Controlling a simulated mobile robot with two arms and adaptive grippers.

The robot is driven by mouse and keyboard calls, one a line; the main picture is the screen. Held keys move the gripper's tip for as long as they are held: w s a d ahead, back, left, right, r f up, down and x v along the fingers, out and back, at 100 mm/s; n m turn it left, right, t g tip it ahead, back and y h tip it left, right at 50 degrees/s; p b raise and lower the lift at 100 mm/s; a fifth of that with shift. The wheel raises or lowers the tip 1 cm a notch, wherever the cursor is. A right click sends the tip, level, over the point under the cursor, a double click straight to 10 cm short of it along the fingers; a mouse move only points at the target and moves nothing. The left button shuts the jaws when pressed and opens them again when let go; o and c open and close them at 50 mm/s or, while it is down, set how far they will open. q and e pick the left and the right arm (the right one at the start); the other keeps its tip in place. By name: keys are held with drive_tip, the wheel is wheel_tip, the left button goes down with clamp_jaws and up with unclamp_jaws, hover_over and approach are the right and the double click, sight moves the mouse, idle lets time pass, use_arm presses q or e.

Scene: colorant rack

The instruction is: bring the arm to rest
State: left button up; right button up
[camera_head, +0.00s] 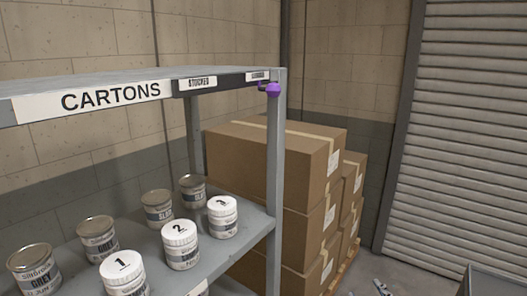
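A small grey metal part at the bottom edge, right of centre, looks like the tip of my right gripper (381,287). Too little of it shows to tell whether it is open or shut. It is well to the right of the rack and away from the cans. My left gripper is not in view. The grey metal rack (276,180) stands at the left, with a shelf labelled CARTONS above and a lower shelf of cans. White-lidded cans numbered 1 (123,274), 2 (180,245) and 3 (222,217) stand upright along its front.
Several grey-lidded cans (97,238) stand behind the white-lidded ones. Stacked cardboard boxes (265,165) on a pallet stand behind the rack. A purple object (273,89) is at the upper shelf's corner. A roller shutter (465,140) is at the right, with some clear floor before it.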

drive_tip(key=s+a+f+m+g+y, duration=0.1)
drive_tip(key=s+f+g, duration=0.4)
drive_tip(key=s, duration=0.4)
drive_tip(key=s+a+f+m+g, duration=0.1)
drive_tip(key=s+a+f+g, duration=0.1)
drive_tip(key=s+f, duration=0.65)
drive_tip(key=s+a+f+m+g+y, duration=0.15)
drive_tip(key=s+f+g, duration=0.3)
drive_tip(key=s, duration=0.55)
wheel_tip(320, 180, down, 28)
drive_tip(key=s+b, duration=0.2)
use_arm(q)
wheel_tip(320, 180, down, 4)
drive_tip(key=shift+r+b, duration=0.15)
drive_tip(key=shift+b, duration=0.7)
use_arm(e)
drive_tip(key=s+d+f+g, duration=0.1)
drive_tip(key=s+f, duration=0.7)
drive_tip(key=f, duration=0.1)
drive_tip(key=s+d+f+g, duration=0.1)
drive_tip(key=s+d+f, duration=0.1)
drive_tip(key=s+f, duration=0.7)
drive_tip(key=shift+s+d+f+h, duration=0.25)
drive_tip(key=shift+s+d+h, duration=0.05)
drive_tip(key=shift+h, duration=0.15)
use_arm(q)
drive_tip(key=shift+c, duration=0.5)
use_arm(e)
drive_tip(key=shift+c, duration=0.6)
